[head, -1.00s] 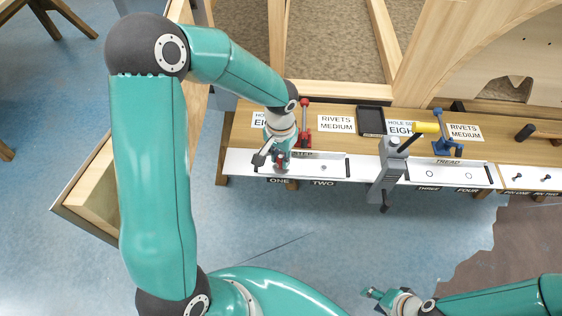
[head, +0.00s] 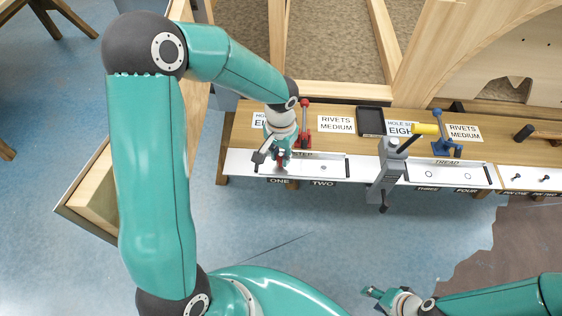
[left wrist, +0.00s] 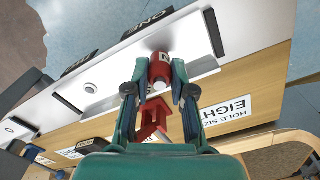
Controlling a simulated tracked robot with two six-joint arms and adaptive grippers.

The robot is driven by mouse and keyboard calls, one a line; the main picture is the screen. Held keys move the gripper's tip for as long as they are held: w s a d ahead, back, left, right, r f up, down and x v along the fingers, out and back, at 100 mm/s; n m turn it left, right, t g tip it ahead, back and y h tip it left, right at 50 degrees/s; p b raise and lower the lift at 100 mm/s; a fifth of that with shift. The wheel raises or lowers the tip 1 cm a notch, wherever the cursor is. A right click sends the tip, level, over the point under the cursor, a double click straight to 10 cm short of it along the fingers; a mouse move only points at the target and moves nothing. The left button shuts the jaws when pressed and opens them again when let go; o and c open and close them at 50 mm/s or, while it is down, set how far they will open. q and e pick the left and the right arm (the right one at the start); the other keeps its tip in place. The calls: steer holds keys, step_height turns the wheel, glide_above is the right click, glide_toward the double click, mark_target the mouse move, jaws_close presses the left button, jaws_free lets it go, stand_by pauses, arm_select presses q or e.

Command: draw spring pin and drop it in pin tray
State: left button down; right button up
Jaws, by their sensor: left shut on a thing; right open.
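My left gripper (head: 279,162) is over the white strip at the left end of the bench, by the ONE label. In the left wrist view, my left gripper (left wrist: 159,78) is shut on a short red cylinder (left wrist: 160,66) with a small white label, which I take to be the spring pin. The fingers sit on either side of it. Its lower end is hidden, so I cannot tell whether it is still seated. A shallow black tray (head: 370,121), likely the pin tray, lies at the back of the bench. My right gripper (head: 374,294) is open and empty, low in the head view, away from the bench.
A red clamp (head: 304,124) stands just behind the strip; it also shows in the left wrist view (left wrist: 152,122). A grey post with a yellow-tipped lever (head: 425,128) and a blue clamp (head: 443,147) stand further right. The floor before the bench is clear.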

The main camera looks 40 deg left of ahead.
mark_target(281, 156)
arm_select(q)
steer(key=shift+r, duration=0.15)
steer(key=shift+r+p, duration=0.95)
steer(key=shift+r, duration=0.55)
